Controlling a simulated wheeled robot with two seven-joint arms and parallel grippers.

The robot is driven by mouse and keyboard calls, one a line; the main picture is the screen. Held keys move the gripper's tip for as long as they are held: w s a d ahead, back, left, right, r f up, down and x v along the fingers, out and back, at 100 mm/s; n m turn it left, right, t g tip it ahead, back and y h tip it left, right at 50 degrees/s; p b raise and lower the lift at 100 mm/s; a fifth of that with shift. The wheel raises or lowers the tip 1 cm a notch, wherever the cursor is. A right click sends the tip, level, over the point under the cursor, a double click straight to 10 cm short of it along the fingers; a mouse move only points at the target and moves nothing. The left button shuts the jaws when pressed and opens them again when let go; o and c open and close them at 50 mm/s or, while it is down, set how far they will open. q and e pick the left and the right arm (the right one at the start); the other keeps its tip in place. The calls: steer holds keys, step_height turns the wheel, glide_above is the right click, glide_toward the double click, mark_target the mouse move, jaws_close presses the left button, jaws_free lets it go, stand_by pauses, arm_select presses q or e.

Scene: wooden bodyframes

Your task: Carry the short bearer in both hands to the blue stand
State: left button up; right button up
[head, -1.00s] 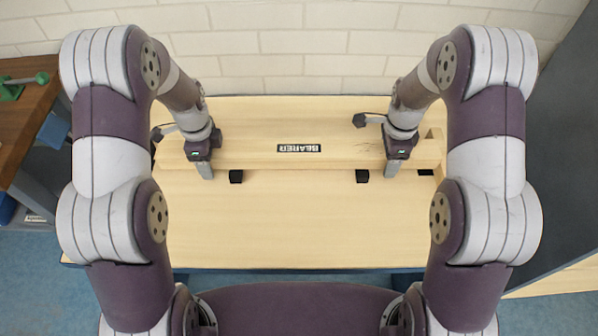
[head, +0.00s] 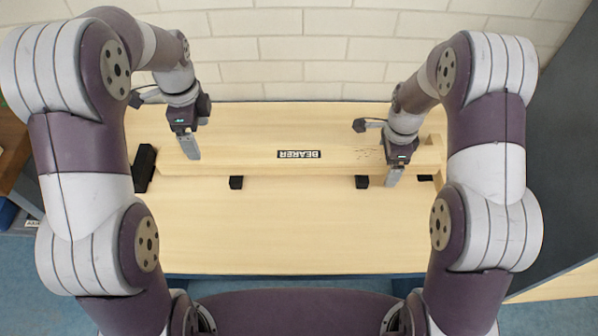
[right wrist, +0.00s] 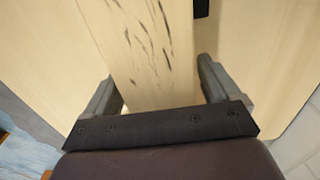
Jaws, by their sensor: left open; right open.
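The bearer (head: 250,155) is a pale wooden beam with an upside-down BEARER label. It lies lengthwise across the wooden table (head: 300,235) in the head view. My left gripper (head: 190,152) is open at the bearer's left end; whether it is around the beam or above it I cannot tell. My right gripper (head: 393,176) is open near the bearer's right end. In the right wrist view its two fingers (right wrist: 158,92) stand on either side of the beam (right wrist: 140,50), with gaps. I cannot make out the blue stand for certain.
Black blocks (head: 236,182) and (head: 361,182) sit along the bearer's near edge. A longer black block (head: 145,167) lies at the table's left. A brick wall (head: 300,50) is close behind. The table's front is clear. A dark panel (head: 565,150) stands at right.

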arm_select(q)
steer(key=shift+r, duration=0.1)
arm_select(e)
step_height(320, 180, up, 12)
steer(key=shift+f, duration=0.1)
stand_by(0.4)
